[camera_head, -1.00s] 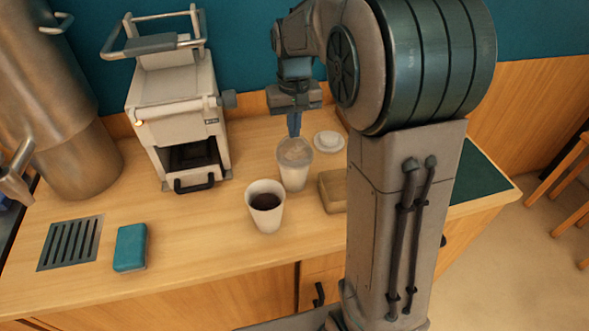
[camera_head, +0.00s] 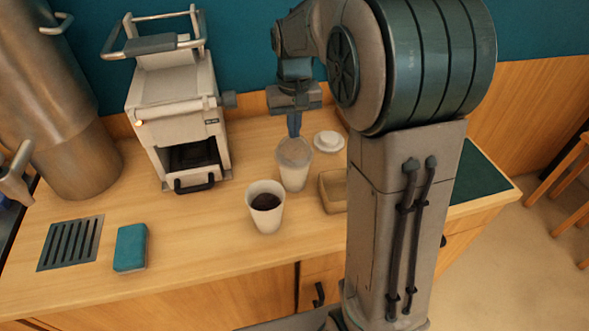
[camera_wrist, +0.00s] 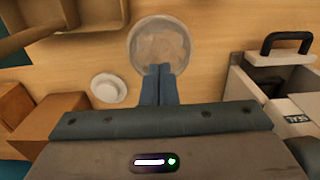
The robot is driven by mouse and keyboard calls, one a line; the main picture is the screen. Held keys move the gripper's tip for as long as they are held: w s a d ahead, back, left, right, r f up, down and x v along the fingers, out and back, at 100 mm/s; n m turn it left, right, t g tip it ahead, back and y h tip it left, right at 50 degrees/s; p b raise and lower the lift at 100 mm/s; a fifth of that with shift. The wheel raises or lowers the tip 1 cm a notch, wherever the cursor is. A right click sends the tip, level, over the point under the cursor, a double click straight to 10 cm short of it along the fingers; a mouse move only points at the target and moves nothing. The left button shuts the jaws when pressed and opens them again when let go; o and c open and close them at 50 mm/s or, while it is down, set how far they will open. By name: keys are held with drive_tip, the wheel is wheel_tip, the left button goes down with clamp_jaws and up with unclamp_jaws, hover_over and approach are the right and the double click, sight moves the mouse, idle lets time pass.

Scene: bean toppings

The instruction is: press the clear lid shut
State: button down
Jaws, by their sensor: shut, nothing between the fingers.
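The clear lid (camera_head: 294,150) sits on top of a white cup (camera_head: 294,178) on the wooden counter. In the wrist view the lid (camera_wrist: 160,42) is a round, see-through disc with pale contents under it. My gripper (camera_head: 294,134) is shut and points down at the lid's far side. In the wrist view its blue fingertips (camera_wrist: 159,70) are together with nothing between them, and they overlap the lid's near rim. I cannot tell whether they touch it or whether the lid is fully seated.
An open cup with dark contents (camera_head: 265,203) stands front-left of the lidded cup. A white lid (camera_head: 329,141) lies behind right, and a wooden box (camera_head: 332,190) stands right. The machine (camera_head: 180,120) is left. A blue sponge (camera_head: 131,247) lies near the front edge.

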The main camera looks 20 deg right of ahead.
drive_tip(key=shift+f+b, duration=0.6)
drive_tip(key=shift+f, duration=0.25)
idle(0.3)
wheel_tip(320, 180, up, 5)
drive_tip(key=p, duration=0.4)
drive_tip(key=shift+f, duration=0.15)
drive_tip(key=shift+s, duration=0.1)
idle(0.4)
